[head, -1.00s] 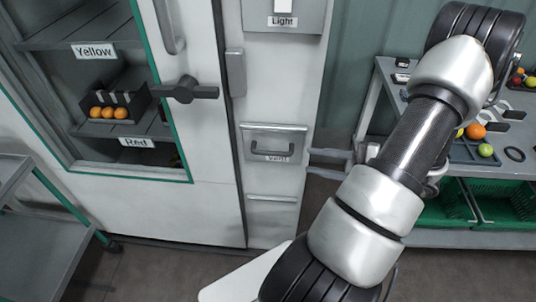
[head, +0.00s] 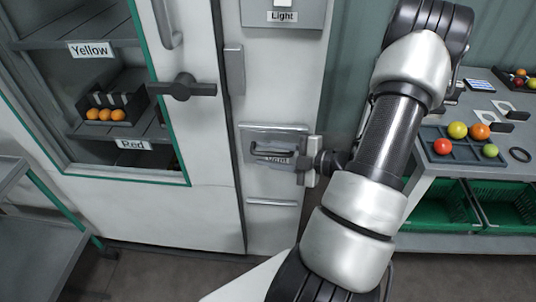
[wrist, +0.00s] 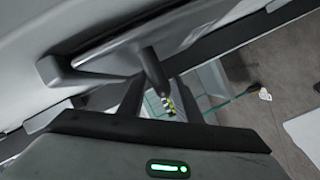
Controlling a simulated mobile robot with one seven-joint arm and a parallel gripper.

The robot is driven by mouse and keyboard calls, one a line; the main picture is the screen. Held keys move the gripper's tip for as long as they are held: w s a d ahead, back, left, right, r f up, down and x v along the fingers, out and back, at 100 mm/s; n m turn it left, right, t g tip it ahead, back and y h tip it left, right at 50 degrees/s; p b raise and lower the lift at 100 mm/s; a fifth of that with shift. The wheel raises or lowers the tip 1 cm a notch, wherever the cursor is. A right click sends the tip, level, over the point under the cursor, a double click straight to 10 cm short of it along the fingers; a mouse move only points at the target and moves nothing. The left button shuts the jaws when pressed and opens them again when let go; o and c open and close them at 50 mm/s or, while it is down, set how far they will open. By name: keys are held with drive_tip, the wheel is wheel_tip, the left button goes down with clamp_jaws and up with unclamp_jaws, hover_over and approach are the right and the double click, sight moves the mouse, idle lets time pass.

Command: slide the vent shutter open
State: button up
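The vent shutter (head: 258,133) is a pale panel with a dark bar handle, low on the white cabinet column in the head view. My gripper (head: 262,152) points left, in front of the handle, and its fingers partly cover the handle and the Vent label. In the wrist view the grey handle (wrist: 108,60) runs toward the gap between my dark fingers (wrist: 157,98). The fingers stand apart, with background visible between them. The handle's near end appears at or between the fingertips; I cannot tell whether it touches them. The shutter looks closed.
A cabinet door with a dark latch handle (head: 182,87) is left of the shutter. A Light switch panel (head: 282,13) is above it. A table with a tomato tray (head: 455,153) and green crates (head: 441,213) stands to the right. A grey cart (head: 35,240) is at lower left.

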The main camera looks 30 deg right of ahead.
clamp_jaws()
wheel_tip(320, 180, down, 18)
drive_tip(key=b, duration=0.5)
drive_tip(key=shift+r, duration=0.25)
drive_tip(key=shift+s+f, duration=0.1)
unclamp_jaws()
